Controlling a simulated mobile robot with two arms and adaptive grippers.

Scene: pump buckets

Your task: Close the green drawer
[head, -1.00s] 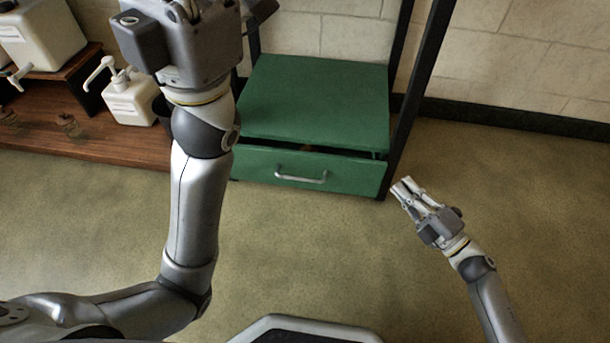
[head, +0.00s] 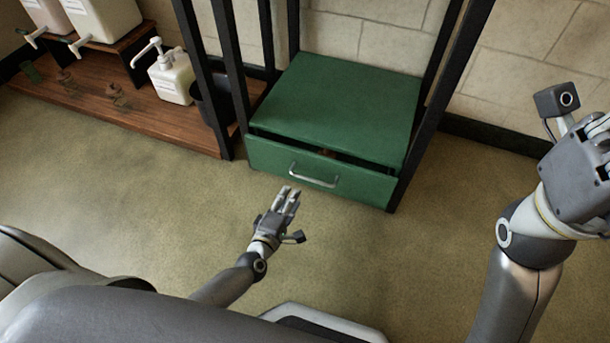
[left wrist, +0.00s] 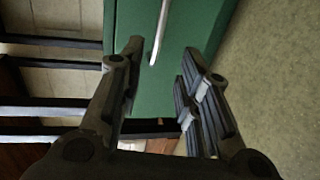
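The green drawer (head: 330,176) is in a low green cabinet (head: 345,95) and stands slightly open, with a dark gap behind its front's top edge. A pale metal handle (head: 314,178) is on its front. My left gripper (head: 287,192) is low in front of the drawer, just short of the handle, open and empty. In the left wrist view the fingers of my left gripper (left wrist: 160,65) are apart, with the handle (left wrist: 159,32) between and beyond them. My right gripper (head: 598,140) is raised at the right edge, partly cut off.
Black posts (head: 232,75) frame the cabinet. At the left, a wooden shelf (head: 140,110) holds white pump containers (head: 172,78) and a dark bucket (head: 212,100). A block wall (head: 530,60) is behind. The floor (head: 150,190) in front is clear.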

